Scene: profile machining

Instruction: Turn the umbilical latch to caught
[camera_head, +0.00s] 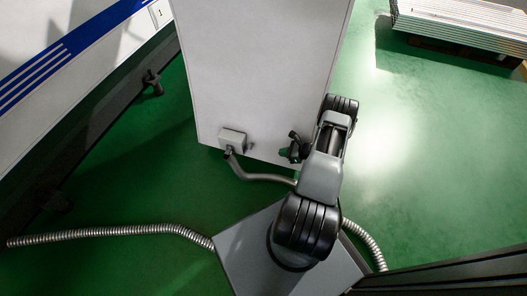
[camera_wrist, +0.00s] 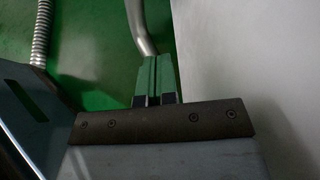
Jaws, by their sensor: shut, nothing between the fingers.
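My gripper (camera_wrist: 156,62) shows in the wrist view with its two green fingers side by side and shut, nothing between them. A pale panel face stands close to the right of the fingers. A grey hose (camera_wrist: 140,25) runs just beyond the fingertips. In the head view, a small grey connector box (camera_head: 233,138) sits at the lower edge of the pale cabinet (camera_head: 260,70), and a grey hose (camera_head: 262,178) comes out of it. I cannot make out a separate latch or its position.
A ribbed metal conduit (camera_head: 110,232) lies across the green floor at the lower left. A white and blue machine (camera_head: 75,50) with dark knobs stands at the left. A stack of long profiles (camera_head: 465,25) lies at the upper right.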

